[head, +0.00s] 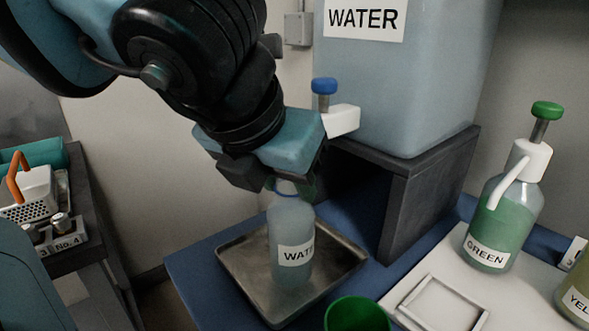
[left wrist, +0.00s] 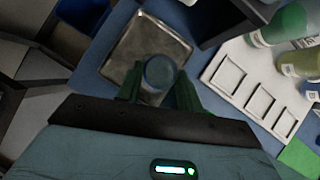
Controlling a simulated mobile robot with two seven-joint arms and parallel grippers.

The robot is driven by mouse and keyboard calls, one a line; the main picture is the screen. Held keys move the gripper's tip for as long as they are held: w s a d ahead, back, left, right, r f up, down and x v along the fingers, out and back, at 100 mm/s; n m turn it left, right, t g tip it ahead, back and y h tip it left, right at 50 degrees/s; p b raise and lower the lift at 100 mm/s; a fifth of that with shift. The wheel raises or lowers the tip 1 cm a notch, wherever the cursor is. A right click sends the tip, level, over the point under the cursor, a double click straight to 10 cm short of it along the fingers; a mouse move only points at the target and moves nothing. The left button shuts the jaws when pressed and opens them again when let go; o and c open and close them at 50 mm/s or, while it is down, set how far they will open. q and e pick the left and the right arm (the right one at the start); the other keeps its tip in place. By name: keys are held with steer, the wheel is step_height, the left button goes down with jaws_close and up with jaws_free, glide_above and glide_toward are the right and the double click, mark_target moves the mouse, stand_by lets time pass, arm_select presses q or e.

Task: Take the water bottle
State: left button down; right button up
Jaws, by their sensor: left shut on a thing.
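The water bottle (head: 291,239) is a clear, pale blue bottle with a WATER label. It stands upright over the metal tray (head: 237,262) below the water tank; I cannot tell whether its base touches the tray. My left gripper (head: 290,186) comes down from above and is shut on the bottle's neck. In the left wrist view the round top of the water bottle (left wrist: 159,72) sits between the green fingers of my left gripper (left wrist: 158,88). The gripper hides the top of the bottle in the head view. My right gripper is not in view.
The water tank (head: 410,95) with a blue-topped tap (head: 325,87) stands on a dark stand (head: 431,190) behind the gripper. A green cup (head: 357,314) is close in front of the tray. A green bottle (head: 503,220) and a white holder (head: 445,303) are at right.

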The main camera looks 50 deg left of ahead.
arm_select(q)
steer(key=shift+s+r, duration=0.15)
steer(key=shift+s, duration=0.05)
steer(key=shift+r+p, duration=0.35)
steer(key=shift+r, duration=1.05)
step_height(320, 180, up, 4)
steer(key=shift+r+p, duration=0.15)
steer(key=shift+p, duration=0.25)
step_height(320, 180, up, 6)
steer(key=p, duration=0.1)
steer(key=shift+r, duration=0.15)
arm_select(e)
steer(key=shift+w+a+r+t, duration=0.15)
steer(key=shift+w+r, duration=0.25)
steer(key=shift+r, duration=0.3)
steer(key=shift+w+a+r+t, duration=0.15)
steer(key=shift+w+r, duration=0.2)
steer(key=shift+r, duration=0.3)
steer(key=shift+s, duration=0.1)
